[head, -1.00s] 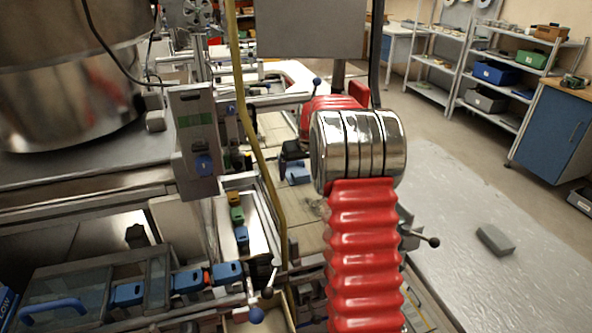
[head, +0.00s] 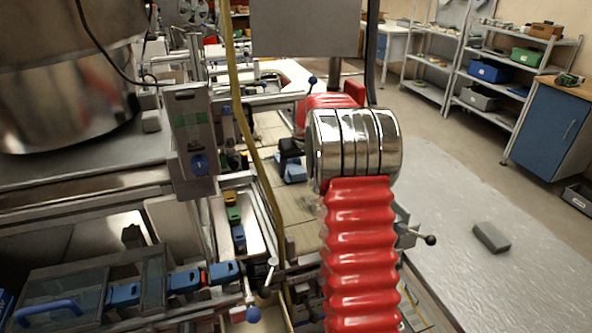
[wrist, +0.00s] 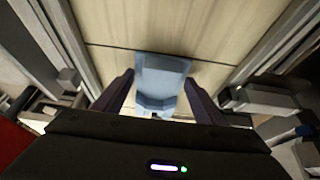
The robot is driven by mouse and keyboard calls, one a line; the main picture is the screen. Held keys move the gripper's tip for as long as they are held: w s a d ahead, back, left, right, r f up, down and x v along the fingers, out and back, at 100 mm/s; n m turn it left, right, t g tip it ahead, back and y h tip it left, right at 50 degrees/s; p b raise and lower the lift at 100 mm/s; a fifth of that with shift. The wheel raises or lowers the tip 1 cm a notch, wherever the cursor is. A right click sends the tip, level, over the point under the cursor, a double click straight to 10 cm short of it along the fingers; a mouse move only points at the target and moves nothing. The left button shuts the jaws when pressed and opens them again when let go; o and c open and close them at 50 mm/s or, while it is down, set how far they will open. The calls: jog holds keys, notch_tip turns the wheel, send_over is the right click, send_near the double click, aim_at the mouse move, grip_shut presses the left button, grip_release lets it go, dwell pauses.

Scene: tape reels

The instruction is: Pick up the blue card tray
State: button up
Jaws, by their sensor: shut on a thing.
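The blue card tray (wrist: 161,78) is light blue and sits between the two dark fingers of my gripper (wrist: 158,80) in the wrist view. The fingers are shut on its left and right sides. In the head view the tray (head: 294,171) shows small, just below my dark gripper (head: 289,151), behind and left of my red arm. A pale wooden surface lies beneath it. I cannot tell whether the tray is touching that surface or is lifted.
Metal rails flank the wooden surface in the wrist view. A yellow hose (head: 251,150) hangs left of my gripper. Several small blue and coloured units (head: 237,235) stand in a channel at lower left. A grey block (head: 491,237) lies on the pale floor sheet at right.

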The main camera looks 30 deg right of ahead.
notch_tip(320, 180, up, 10)
jog(key=shift+f, duration=0.2)
jog(key=shift+s, duration=0.15)
dwell(0.7)
